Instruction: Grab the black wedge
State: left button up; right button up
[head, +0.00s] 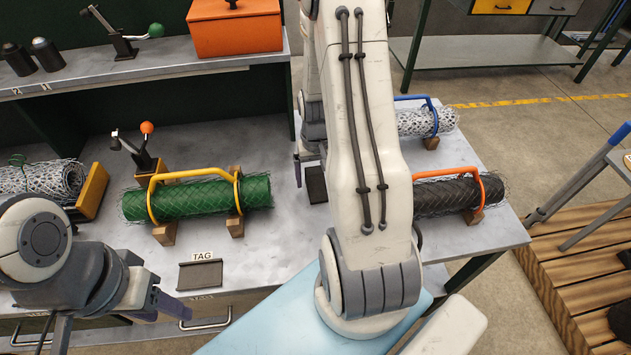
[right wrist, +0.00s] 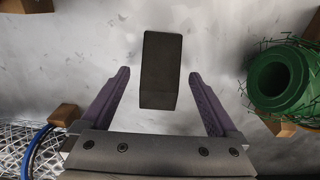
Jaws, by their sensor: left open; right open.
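The black wedge (right wrist: 161,70) lies on the grey metal bench top. In the right wrist view it sits between the fingertips of my right gripper (right wrist: 159,74), which is open, with a gap on both sides. In the head view the dark wedge (head: 316,185) shows just left of my right arm, which may hide part of it. One purple finger of my right gripper (head: 298,168) shows beside it. My left gripper (head: 170,304) is low at the left, over the bench's front edge, open and away from the wedge.
A green mesh roll (head: 195,198) with a yellow handle rests on wooden blocks left of the wedge. A black roll (head: 450,194) with an orange handle and a silver roll (head: 415,122) with a blue handle lie to the right. A dark TAG plate (head: 200,274) is at the front.

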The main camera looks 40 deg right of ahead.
jog(key=shift+f, duration=0.7)
grip_shut()
jog(key=shift+r, duration=0.1)
